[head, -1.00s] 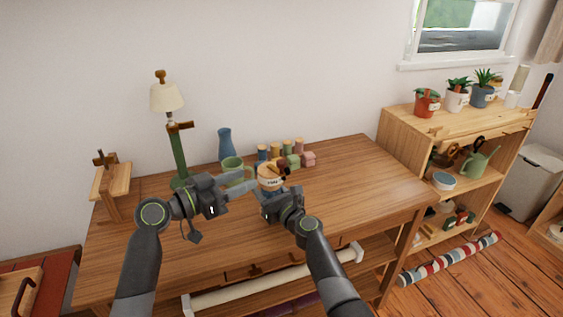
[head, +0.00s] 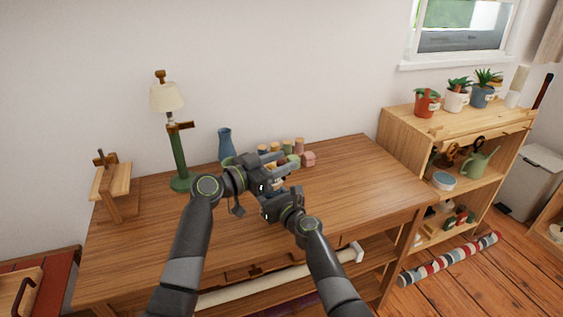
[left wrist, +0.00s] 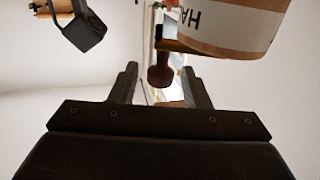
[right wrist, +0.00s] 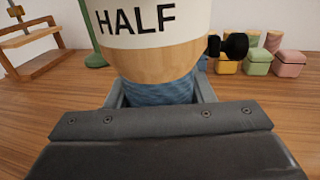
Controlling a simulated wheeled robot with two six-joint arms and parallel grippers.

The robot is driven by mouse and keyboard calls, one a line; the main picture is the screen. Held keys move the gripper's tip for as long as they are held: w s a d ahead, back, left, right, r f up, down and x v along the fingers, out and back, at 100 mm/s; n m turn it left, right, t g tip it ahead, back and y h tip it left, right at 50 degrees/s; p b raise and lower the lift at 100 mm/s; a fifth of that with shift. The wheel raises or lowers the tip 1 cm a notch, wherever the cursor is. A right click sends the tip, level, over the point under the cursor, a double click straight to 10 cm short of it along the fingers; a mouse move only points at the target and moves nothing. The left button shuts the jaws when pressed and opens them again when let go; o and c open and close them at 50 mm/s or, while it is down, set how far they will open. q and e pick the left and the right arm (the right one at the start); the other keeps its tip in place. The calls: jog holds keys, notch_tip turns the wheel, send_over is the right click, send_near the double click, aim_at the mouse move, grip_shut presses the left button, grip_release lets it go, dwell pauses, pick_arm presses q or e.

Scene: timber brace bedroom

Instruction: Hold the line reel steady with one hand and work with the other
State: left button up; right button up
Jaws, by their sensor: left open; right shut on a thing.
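The line reel has a white band lettered HALF, a wooden band and a blue wound lower part. It fills the top of the right wrist view (right wrist: 150,60) and shows at upper right in the left wrist view (left wrist: 225,30). My right gripper (head: 273,192) is shut on its blue part, above the table. My left gripper (head: 282,165) is open beside the reel. In the left wrist view a brown crank knob (left wrist: 160,76) stands between its open fingers; contact cannot be told. In the head view my grippers mostly hide the reel.
The wooden table (head: 350,190) is clear at right and front. Behind my grippers stand a blue vase (head: 225,144) and several small coloured containers (head: 308,158). A green lamp (head: 179,150) and a wooden stand (head: 112,182) are at left. A shelf (head: 400,140) adjoins at right.

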pick_arm(q)
jog(key=shift+w+d, duration=0.1)
jog(key=shift+d, duration=0.15)
grip_shut()
jog(key=shift+w+d+f+n+t+y, duration=0.1)
jog(key=shift+w+d+n+t+y, duration=0.1)
jog(key=shift+n+t+y, duration=0.5)
jog(key=shift+w+d+n+t+y, duration=0.2)
jog(key=shift+n+t+y, duration=0.3)
jog(key=shift+n+t, duration=0.3)
jog(key=shift+w+d+n+t+y, duration=0.15)
jog(key=shift+n+t+y, duration=0.25)
jog(key=shift+t+y, duration=0.2)
jog(key=shift+w+n+t+y, duration=0.15)
jog(key=shift+n+t+y, duration=0.3)
jog(key=shift+y, duration=0.25)
